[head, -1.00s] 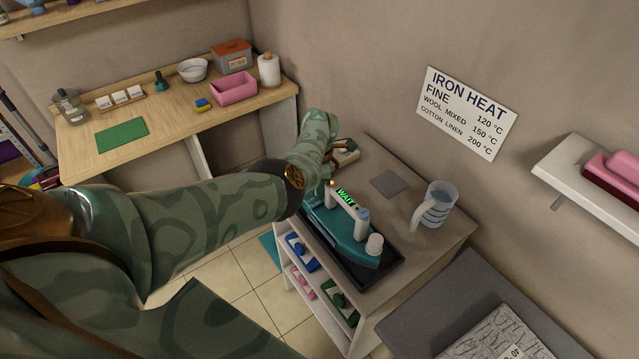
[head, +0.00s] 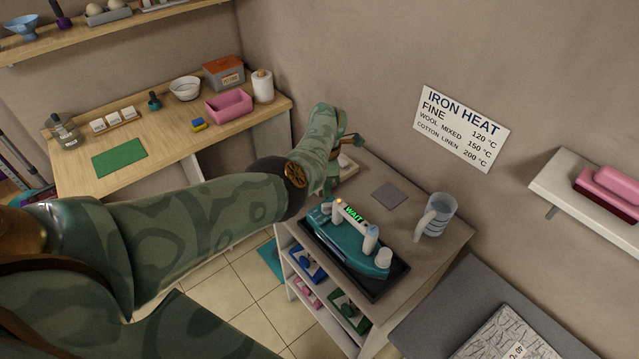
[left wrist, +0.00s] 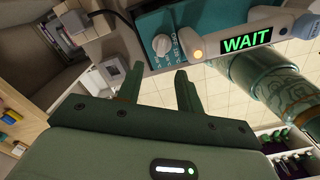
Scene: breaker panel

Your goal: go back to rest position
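My left arm reaches in from the left over the counter (head: 415,258) in the head view. Its hand is by the counter's far left part, mostly hidden behind the wrist there. In the left wrist view my left gripper (left wrist: 157,82) has its two fingers apart with nothing between them. A teal iron (head: 347,241) with a white handle and a green "WAIT" display stands on a dark tray (head: 382,284), just in front of the hand. Its dial and display also show at the top of the left wrist view. My right gripper is not in view.
Shelves below hold coloured items. A wooden desk (head: 165,140) at the back left bears a pink bin (head: 229,107).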

